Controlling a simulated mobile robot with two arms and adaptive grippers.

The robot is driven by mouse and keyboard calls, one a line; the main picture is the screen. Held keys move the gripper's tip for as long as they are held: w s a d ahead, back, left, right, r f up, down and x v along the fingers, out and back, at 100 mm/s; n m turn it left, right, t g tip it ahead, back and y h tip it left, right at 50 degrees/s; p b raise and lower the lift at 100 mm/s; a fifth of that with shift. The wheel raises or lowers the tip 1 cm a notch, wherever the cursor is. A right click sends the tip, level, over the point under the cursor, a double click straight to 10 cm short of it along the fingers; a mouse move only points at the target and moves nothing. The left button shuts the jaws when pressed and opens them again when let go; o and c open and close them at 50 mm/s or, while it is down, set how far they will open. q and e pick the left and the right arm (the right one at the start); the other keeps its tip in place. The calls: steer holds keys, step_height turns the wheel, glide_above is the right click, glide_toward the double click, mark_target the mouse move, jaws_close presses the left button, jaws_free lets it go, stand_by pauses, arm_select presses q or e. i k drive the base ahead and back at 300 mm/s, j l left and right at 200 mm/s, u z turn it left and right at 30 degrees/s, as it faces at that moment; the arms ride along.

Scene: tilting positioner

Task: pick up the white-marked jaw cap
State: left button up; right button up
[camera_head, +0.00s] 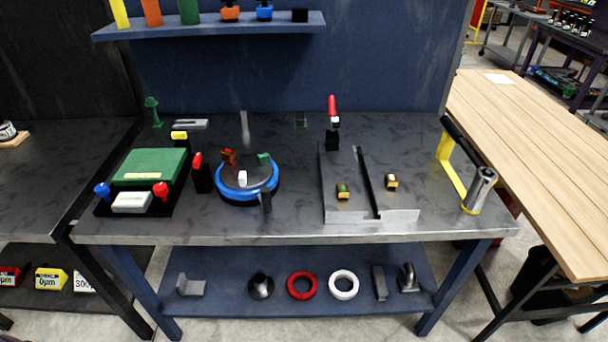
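A blue-rimmed round positioner (225,197) stands on the left half of the dark bench top. Three small blocks sit on its disc: a white one (242,178) near the middle front, a red-brown one (229,156) at the back left and a green one (264,158) at the back right. The white block looks like the white-marked jaw cap; it is too small to make out its marking. A dark handle (266,201) stands at the disc's front. Neither of my grippers is in view.
A green-topped box (150,165) with coloured knobs stands left of the positioner. A shelf (215,28) hangs above; rings lie below.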

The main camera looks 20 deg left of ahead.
mark_target(390, 180)
steer(key=i+u, duration=0.35)
steer(key=i+l+u, duration=0.1)
steer(key=u, duration=0.3)
steer(key=i+l+u, duration=0.2)
steer(key=u, duration=0.15)
